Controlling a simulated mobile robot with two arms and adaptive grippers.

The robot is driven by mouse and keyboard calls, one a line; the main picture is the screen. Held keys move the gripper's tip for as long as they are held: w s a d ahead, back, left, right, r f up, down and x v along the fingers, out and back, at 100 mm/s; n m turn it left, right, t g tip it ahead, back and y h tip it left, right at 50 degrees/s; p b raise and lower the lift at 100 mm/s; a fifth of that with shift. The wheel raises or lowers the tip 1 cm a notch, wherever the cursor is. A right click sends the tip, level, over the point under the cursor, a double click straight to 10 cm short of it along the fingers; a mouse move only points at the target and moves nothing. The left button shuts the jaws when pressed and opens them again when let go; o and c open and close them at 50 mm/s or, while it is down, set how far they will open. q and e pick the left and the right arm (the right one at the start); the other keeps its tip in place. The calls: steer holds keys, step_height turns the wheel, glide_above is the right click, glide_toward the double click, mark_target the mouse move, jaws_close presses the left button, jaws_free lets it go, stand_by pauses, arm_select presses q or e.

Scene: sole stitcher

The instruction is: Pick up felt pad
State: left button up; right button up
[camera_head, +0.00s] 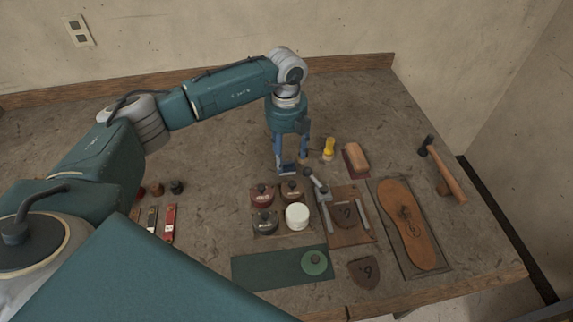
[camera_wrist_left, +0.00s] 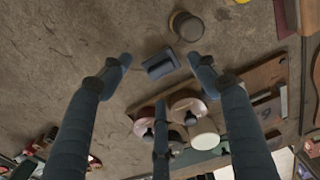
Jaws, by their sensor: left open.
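A small dark blue-grey block, probably the felt pad (camera_head: 287,170), lies on the table behind the group of jars. In the left wrist view the pad (camera_wrist_left: 160,65) shows between and slightly beyond my fingertips. My left gripper (camera_head: 291,163) points down at the pad, with its fingers spread apart. In the left wrist view the left gripper (camera_wrist_left: 160,60) is open, with nothing held. The fingers partly hide the pad in the head view. Whether any finger touches it I cannot tell. My right gripper is not in view.
A round brown-grey piece (camera_wrist_left: 186,26) stands close beyond the pad. Several lidded jars (camera_head: 264,222) stand in front of it. A yellow-topped bottle (camera_head: 329,149) and a brush-like block (camera_head: 356,160) are to the right.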

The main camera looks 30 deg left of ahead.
mark_target(286, 162)
arm_select(q)
step_height(286, 162, down, 3)
steer(key=shift+d+f+p, duration=0.1)
steer(key=shift+f+p, duration=0.1)
steer(key=shift+p, duration=0.4)
steer(key=shift+f, duration=0.2)
steer(key=c, duration=1.2)
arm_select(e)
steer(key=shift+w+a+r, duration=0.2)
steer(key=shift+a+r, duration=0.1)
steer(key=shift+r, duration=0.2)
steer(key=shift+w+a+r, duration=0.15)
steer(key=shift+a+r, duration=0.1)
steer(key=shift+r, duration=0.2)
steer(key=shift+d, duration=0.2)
